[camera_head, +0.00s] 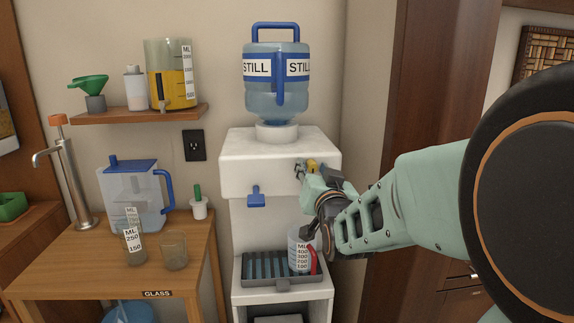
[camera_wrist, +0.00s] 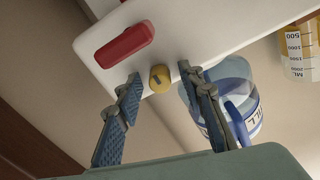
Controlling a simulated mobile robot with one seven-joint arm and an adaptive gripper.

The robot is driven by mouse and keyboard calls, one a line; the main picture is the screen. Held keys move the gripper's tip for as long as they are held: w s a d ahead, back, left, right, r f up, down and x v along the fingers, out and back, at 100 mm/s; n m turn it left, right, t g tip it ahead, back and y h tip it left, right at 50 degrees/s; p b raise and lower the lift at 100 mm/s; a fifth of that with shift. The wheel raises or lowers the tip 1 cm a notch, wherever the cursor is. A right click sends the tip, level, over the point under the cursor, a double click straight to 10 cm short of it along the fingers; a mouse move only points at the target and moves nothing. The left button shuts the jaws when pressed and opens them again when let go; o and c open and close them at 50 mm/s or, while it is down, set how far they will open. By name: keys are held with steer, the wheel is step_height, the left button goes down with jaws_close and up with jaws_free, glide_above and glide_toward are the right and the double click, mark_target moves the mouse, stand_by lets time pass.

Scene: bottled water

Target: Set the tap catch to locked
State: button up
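The white water dispenser (camera_head: 262,165) stands in the middle, with a blue tap (camera_head: 256,197) on its front. A small yellow knob (camera_head: 312,164), which looks like the tap catch, is at its right end, partly hidden by my gripper. In the wrist view the knob (camera_wrist: 160,78) shows a dark mark on its face, beside a red tap lever (camera_wrist: 125,45). The mark's setting cannot be read. My gripper (camera_head: 319,172) is open. In the wrist view its fingers (camera_wrist: 160,82) stand on either side of the knob, with gaps visible; contact is not evident.
A large STILL water bottle (camera_head: 277,95) sits on top. A wooden side table (camera_head: 70,245) at left holds a blue-lidded pitcher (camera_head: 135,190) and glasses.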

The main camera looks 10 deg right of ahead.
jaws_close()
stand_by(0.3)
steer(key=shift+d, duration=0.15)
steer(key=d+b, duration=0.1)
steer(key=d, duration=0.2)
stand_by(0.4)
